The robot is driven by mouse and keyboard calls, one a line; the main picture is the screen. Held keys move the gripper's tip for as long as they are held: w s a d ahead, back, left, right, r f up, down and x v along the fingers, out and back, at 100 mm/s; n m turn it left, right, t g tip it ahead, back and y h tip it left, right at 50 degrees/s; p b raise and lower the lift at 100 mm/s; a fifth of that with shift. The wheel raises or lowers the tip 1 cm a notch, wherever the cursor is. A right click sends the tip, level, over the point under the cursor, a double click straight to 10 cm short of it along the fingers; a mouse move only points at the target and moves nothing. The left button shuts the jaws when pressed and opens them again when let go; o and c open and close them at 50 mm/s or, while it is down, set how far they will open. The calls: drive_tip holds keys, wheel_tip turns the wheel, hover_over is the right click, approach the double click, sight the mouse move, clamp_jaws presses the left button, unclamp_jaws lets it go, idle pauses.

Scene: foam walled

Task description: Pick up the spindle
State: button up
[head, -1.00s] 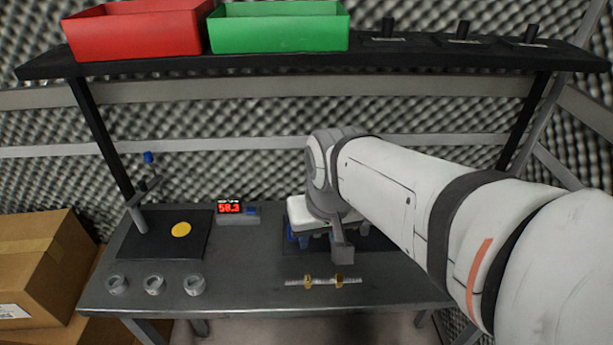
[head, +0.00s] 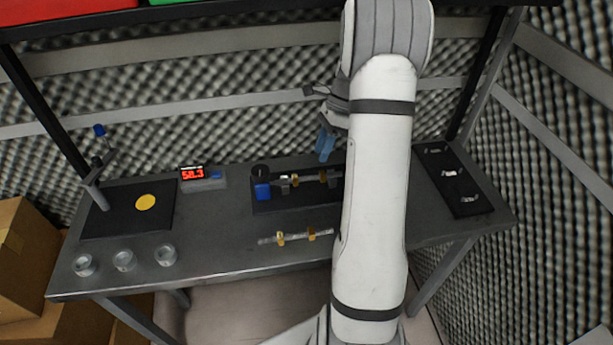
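A silver spindle with gold collars (head: 296,237) lies near the front edge of the grey table, left of my arm. A similar rod with gold collars (head: 310,179) sits in a dark fixture with a blue block (head: 262,191) at its left end. I cannot tell which one the task means. My gripper (head: 325,148) is partly hidden by my arm. Its blue fingers point down above and behind the rod in the fixture, apart from both rods. Whether the fingers are open or shut is unclear. The fixture's right end is hidden behind my arm.
Several grey rings (head: 124,261) stand at the table's front left. A dark tray with small silver parts (head: 452,172) lies at the right. A shelf (head: 90,25) crosses above.

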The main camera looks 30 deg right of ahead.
sight(309, 178)
drive_tip(key=x, duration=0.2)
drive_tip(key=p+x, duration=0.1)
drive_tip(key=x, duration=0.5)
drive_tip(key=shift+w, duration=0.25)
drive_tip(key=shift+a+r, duration=0.1)
clamp_jaws()
